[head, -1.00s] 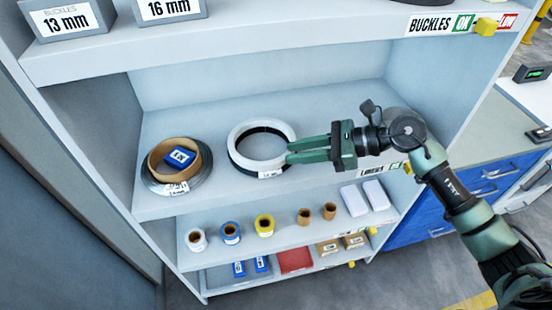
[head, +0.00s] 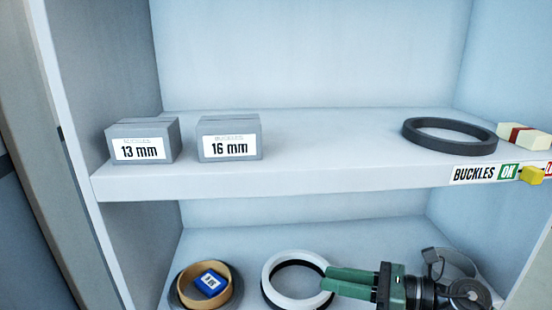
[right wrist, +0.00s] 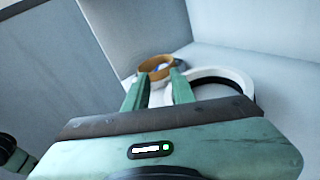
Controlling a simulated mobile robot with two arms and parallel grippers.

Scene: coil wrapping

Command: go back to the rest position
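My right gripper (head: 325,281) comes in from the right over the lower shelf in the head view. Its two green fingers are apart with nothing between them. The tips are at the right edge of a white ring (head: 268,270) lying with a black ring (head: 300,267); I cannot tell if they touch. In the right wrist view, the open fingers (right wrist: 159,73) point toward a tan roll (right wrist: 142,68), and the white ring (right wrist: 235,73) is right of the right finger.
Grey buckle boxes marked 13 mm (head: 143,128) and 16 mm (head: 229,125) stand on the upper shelf (head: 300,165). A dark ring (head: 450,146) lies at its right. A tan roll (head: 183,275) with a blue packet (head: 210,283) inside is at lower left. Shelf walls enclose both sides.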

